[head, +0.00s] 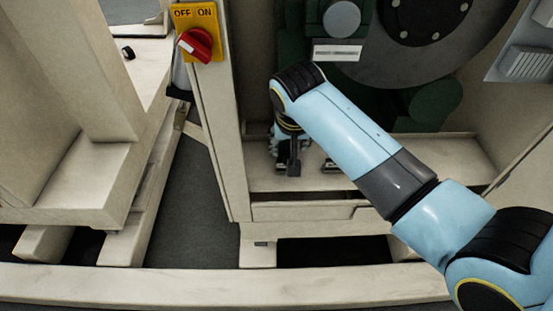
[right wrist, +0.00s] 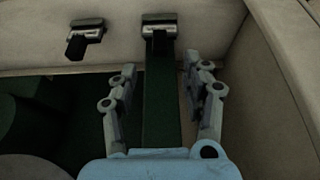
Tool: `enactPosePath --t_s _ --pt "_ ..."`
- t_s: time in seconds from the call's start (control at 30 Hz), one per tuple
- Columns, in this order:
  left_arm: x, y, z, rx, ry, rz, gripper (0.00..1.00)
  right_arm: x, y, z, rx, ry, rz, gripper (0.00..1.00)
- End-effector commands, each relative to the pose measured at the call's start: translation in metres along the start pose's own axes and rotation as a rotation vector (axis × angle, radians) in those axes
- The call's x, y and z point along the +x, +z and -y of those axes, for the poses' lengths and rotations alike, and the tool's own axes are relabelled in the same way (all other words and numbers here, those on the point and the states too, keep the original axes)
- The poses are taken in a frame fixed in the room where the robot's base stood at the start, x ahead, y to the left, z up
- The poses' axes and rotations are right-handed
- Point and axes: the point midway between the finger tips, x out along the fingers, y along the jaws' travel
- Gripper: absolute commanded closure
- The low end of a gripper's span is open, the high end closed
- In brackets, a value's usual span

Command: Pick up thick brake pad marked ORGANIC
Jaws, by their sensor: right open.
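Two small dark pads with pale metallic faces lie on the light shelf. In the right wrist view one pad (right wrist: 160,28) is straight ahead, beyond the fingertips, and the other pad (right wrist: 86,34) is to its left. In the head view one pad (head: 330,166) shows right of my right gripper; the other is mostly hidden by it. No ORGANIC marking or thickness difference can be read. My right gripper (right wrist: 160,64) is open and empty, its fingers apart either side of the line to the straight-ahead pad; it also shows in the head view (head: 286,152). My left gripper is out of view.
A dark green machine with a large grey disc (head: 430,40) stands behind the shelf (head: 450,160). A pale upright panel with a yellow OFF/ON switch (head: 196,42) borders the shelf on the left. A dark green strip (right wrist: 160,105) shows between my fingers.

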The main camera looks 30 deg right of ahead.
Motion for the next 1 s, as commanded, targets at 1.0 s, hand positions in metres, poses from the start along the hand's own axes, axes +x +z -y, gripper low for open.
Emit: enactPosePath --t_s 1.0 --pt "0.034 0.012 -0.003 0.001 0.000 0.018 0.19 0.086 -0.007 0.001 -0.002 0.000 0.000 0.65"
